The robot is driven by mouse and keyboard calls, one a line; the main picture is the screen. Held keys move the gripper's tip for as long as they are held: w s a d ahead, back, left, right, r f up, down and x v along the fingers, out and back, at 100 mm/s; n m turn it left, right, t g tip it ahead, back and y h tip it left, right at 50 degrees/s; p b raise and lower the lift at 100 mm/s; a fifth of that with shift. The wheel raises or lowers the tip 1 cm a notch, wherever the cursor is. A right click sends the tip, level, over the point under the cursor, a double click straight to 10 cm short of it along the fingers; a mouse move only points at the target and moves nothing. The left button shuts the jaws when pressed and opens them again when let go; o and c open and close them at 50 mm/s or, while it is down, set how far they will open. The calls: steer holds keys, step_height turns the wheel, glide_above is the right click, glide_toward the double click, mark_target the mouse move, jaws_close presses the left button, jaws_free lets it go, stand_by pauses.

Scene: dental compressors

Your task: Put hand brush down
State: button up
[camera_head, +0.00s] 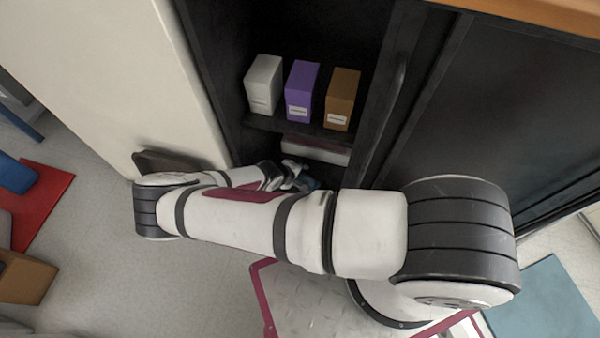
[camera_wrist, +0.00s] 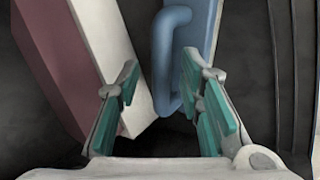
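My gripper (camera_wrist: 160,112) is open, its two green-padded fingers spread apart. In the head view, my gripper (camera_head: 294,172) is low in the open dark cabinet, partly behind my arm. A blue item with a rounded, loop-like handle (camera_wrist: 164,62) is ahead of the fingers, with the handle's lower end in the gap between them. I see no clear grip on it. Bristles are not visible, so I cannot tell whether it is the hand brush. A small blue part (camera_head: 311,184) shows beside the gripper in the head view.
A white and maroon box (camera_wrist: 88,45) is close on the left in the wrist view. White (camera_head: 264,84), purple (camera_head: 301,90) and brown (camera_head: 342,98) boxes stand on the shelf above. Dark cabinet sides flank the opening. A red mat (camera_head: 42,200) lies on the floor at left.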

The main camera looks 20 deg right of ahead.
steer(key=p+v, duration=0.4)
steer(key=v, duration=0.7)
steer(key=shift+a+r, duration=0.2)
steer(key=shift+r, duration=0.1)
steer(key=shift+s+a, duration=0.1)
